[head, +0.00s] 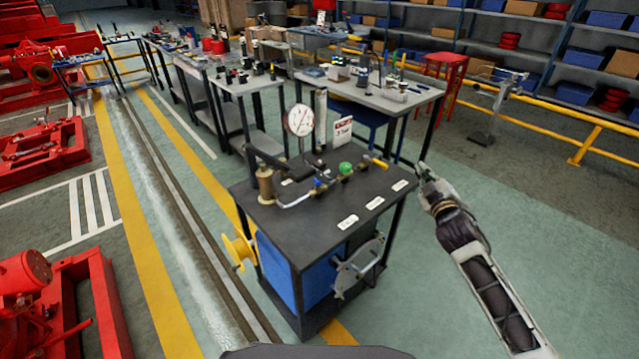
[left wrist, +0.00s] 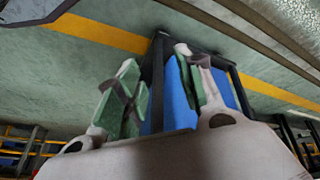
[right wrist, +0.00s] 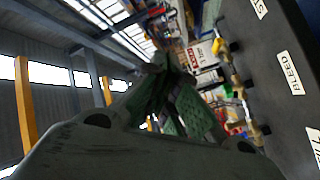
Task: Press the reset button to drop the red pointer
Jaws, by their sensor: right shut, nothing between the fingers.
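A round white dial gauge (head: 299,120) stands upright at the back of the dark bench top (head: 300,225). Its pointers are too small to tell apart. A pipe line in front of it carries a green knob (head: 346,168), a blue handle (head: 317,183) and a yellow handle (head: 380,163). I cannot make out which part is the reset button. My right gripper (head: 423,170) is shut and empty, just off the bench's right edge; its fingertips meet in the right wrist view (right wrist: 165,70). My left gripper (left wrist: 160,95) is open and empty, facing the blue cabinet (left wrist: 180,105).
White labels lie on the bench top, one reading BLEED (right wrist: 290,73). A brass cylinder with a dark lever (head: 265,185) stands at the bench's left. A yellow wheel (head: 239,249) and a grey plate (head: 358,267) stick out from the sides. Another table (head: 400,98) stands behind.

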